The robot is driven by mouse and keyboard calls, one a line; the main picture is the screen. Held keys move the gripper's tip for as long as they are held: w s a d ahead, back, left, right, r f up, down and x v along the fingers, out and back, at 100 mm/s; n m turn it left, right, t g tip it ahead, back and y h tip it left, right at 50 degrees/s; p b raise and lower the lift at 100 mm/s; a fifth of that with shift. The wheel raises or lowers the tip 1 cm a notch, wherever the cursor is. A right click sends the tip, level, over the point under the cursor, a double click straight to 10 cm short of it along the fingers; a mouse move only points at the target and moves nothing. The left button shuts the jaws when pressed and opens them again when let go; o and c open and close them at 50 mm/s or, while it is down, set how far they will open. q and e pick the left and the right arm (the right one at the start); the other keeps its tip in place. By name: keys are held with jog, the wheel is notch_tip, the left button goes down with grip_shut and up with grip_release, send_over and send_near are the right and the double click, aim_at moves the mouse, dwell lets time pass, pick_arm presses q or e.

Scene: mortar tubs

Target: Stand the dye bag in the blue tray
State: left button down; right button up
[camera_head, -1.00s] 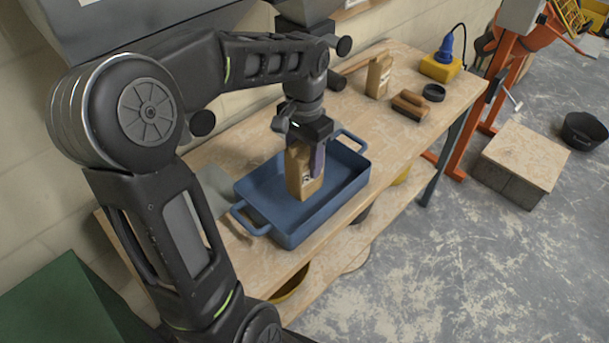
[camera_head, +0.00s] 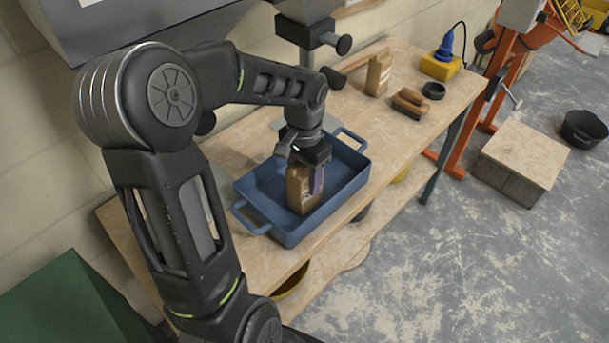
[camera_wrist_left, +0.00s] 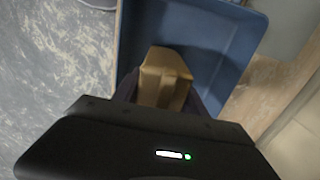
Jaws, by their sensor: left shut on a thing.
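The dye bag (camera_head: 299,186) is a small tan paper bag with a printed label, upright inside the blue tray (camera_head: 285,238). My left gripper (camera_head: 305,177) is shut on the bag's upper part from above. In the left wrist view the tan bag (camera_wrist_left: 164,78) shows between the dark fingers, with the blue tray (camera_wrist_left: 245,45) around it. The bag's base is low in the tray; whether it touches the floor I cannot tell for sure. My right gripper is not in view.
The tray stands on a wooden bench (camera_head: 225,140). Further right on the bench are another tan bag (camera_head: 378,74), a brown brush-like block (camera_head: 410,102), a black ring (camera_head: 433,91) and a yellow box (camera_head: 440,67) with a blue plug. A wall runs behind.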

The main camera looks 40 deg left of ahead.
pick_arm(q)
jog(key=shift+f, duration=0.1)
jog(key=c, duration=0.6)
grip_release()
notch_tip(320, 180, up, 12)
jog(key=shift+r, duration=0.15)
dwell(0.6)
